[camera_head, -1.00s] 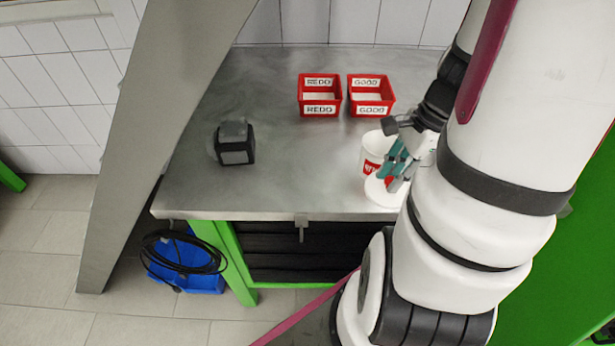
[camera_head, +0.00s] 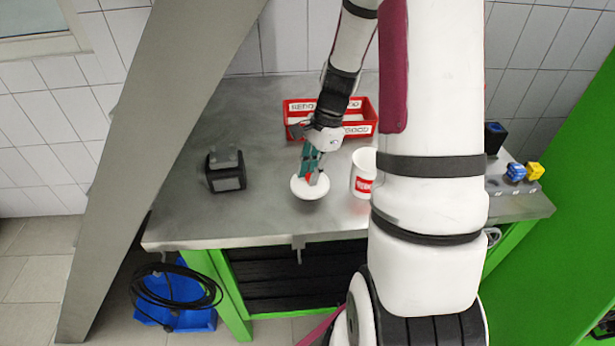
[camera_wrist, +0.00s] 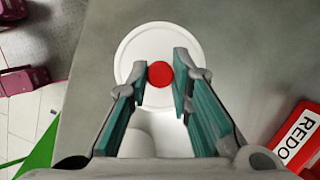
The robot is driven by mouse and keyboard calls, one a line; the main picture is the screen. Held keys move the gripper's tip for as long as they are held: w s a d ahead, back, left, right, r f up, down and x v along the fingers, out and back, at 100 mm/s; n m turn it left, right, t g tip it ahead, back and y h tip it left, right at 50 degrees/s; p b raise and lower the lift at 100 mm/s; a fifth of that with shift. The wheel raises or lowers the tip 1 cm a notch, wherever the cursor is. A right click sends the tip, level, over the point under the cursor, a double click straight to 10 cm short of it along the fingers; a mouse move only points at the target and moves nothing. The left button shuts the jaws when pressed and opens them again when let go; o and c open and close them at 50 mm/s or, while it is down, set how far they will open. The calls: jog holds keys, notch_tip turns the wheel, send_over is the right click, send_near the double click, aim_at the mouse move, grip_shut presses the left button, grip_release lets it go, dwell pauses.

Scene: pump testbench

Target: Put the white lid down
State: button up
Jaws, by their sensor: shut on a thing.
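The white lid (camera_head: 309,190) is a round disc with a red knob in its middle. My gripper (camera_head: 312,176) is shut on the red knob, and the lid hangs level below its fingers. In the wrist view the lid (camera_wrist: 133,50) lies beyond the fingertips, with the red knob (camera_wrist: 160,75) between the teal pads. The lid is over the metal table (camera_head: 200,220), left of the white cup (camera_head: 363,172). I cannot tell whether the lid touches the tabletop.
Red REDO and GOOD bins (camera_head: 298,106) stand behind, partly hidden by my arm. A dark box-shaped device (camera_head: 226,172) stands to the left. Blue (camera_head: 516,172) and yellow (camera_head: 535,171) parts are at the far right. The tabletop between the device and the lid is clear.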

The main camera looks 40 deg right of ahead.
aim_at(307, 177)
jog(key=shift+w+d+f, duration=0.1)
jog(key=shift+w+d, duration=0.05)
jog(key=shift+w, duration=0.8)
jog(key=shift+w+f, duration=0.1)
jog(key=shift+f+p, duration=0.35)
jog(key=shift+f, duration=1.3)
jog(key=shift+f, duration=0.15)
jog(key=o, duration=0.9)
jog(key=b+v, duration=0.1)
jog(key=v, duration=1.1)
